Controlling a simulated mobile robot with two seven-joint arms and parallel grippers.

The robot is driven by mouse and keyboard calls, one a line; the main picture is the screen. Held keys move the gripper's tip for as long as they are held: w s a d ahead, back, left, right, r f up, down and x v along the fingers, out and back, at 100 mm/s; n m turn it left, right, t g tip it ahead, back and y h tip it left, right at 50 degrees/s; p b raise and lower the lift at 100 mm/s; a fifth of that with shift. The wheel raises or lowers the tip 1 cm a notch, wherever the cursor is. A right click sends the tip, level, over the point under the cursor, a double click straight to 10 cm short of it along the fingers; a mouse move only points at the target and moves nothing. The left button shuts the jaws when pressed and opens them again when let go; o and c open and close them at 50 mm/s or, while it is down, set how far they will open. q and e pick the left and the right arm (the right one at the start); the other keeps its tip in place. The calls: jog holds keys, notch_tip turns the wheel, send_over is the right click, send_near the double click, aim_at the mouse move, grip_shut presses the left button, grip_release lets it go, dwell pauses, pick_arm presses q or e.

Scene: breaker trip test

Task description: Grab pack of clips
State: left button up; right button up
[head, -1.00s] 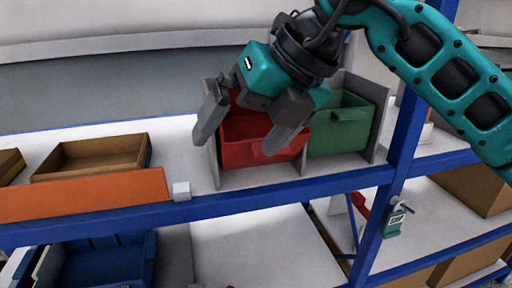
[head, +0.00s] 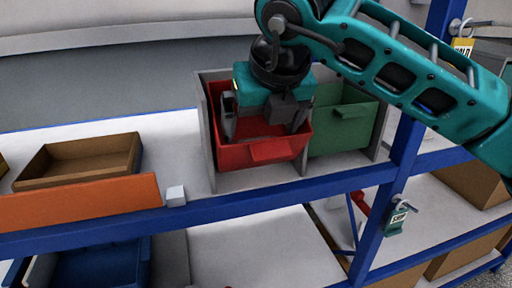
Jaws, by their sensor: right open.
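My right gripper (head: 262,130) is over the red bin (head: 262,154), pointing down, with its fingers apart and their tips inside the bin's opening. The red bin stands on the upper shelf in a grey divider, beside a green bin (head: 345,128). No pack of clips can be made out; the gripper and the bin's front wall hide most of the red bin's inside. My left gripper is not in view.
A brown open box (head: 80,160) and an orange panel (head: 80,202) are at the left of the shelf, with a small white block (head: 176,195) beside the panel. A blue upright post (head: 400,150) stands right of the green bin. A blue bin (head: 105,265) is on the lower shelf.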

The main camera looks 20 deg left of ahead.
jog(key=x, duration=0.5)
jog(key=c, duration=1.1)
